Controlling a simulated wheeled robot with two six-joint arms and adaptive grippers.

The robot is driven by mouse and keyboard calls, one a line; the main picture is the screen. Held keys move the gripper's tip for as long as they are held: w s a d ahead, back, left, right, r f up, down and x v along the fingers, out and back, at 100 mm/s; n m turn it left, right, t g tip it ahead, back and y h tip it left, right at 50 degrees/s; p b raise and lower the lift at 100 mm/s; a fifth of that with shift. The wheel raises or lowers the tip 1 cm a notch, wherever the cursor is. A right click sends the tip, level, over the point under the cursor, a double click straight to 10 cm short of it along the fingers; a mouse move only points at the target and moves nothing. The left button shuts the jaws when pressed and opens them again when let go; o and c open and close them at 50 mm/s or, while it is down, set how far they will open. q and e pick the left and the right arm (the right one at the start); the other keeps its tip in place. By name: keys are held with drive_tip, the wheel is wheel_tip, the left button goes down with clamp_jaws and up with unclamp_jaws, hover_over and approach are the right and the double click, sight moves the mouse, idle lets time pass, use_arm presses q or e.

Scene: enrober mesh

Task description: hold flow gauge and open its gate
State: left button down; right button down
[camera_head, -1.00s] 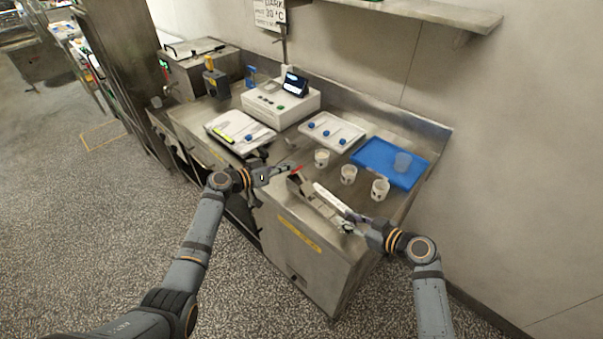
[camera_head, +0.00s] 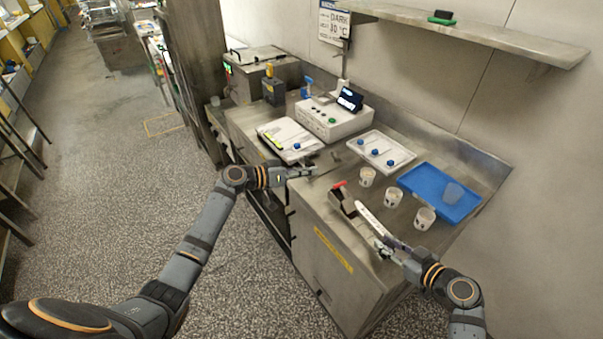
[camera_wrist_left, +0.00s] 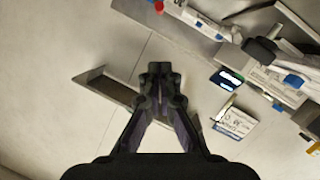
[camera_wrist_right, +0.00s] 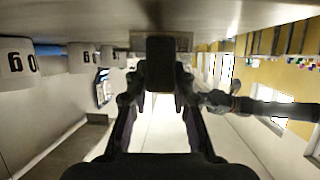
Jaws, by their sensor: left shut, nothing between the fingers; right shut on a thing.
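The flow gauge is a small metal trough (camera_head: 344,203) with a red tab (camera_head: 340,184) at its far end and a long white strip (camera_head: 372,220) along it. It is at the front edge of the steel worktop. My right gripper (camera_head: 384,246) is shut on its near end; in the right wrist view a dark block (camera_wrist_right: 160,65) sits between the fingertips. My left gripper (camera_head: 312,171) is shut and empty, left of the red tab and apart from it. In the left wrist view its fingertips (camera_wrist_left: 160,70) meet. Whether the gate is open cannot be told.
Three white cups (camera_head: 393,197) stand behind the gauge. A white tray (camera_head: 380,150) with blue-knobbed items, a scale-like plate (camera_head: 290,139) and a control box (camera_head: 333,119) stand further back. A shelf (camera_head: 470,33) hangs above.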

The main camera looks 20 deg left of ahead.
use_arm(q)
drive_tip(key=shift+v, duration=1.45)
drive_tip(key=shift+d, duration=0.1)
use_arm(e)
drive_tip(key=c, duration=1.1)
unclamp_jaws()
drive_tip(key=shift+o, duration=0.2)
drive_tip(key=shift+d, duration=0.1)
drive_tip(key=v, duration=1.1)
drive_tip(key=shift+s+d+r, duration=0.2)
drive_tip(key=shift+s+d, duration=0.05)
drive_tip(key=shift+s, duration=0.05)
use_arm(q)
drive_tip(key=shift+r, duration=0.1)
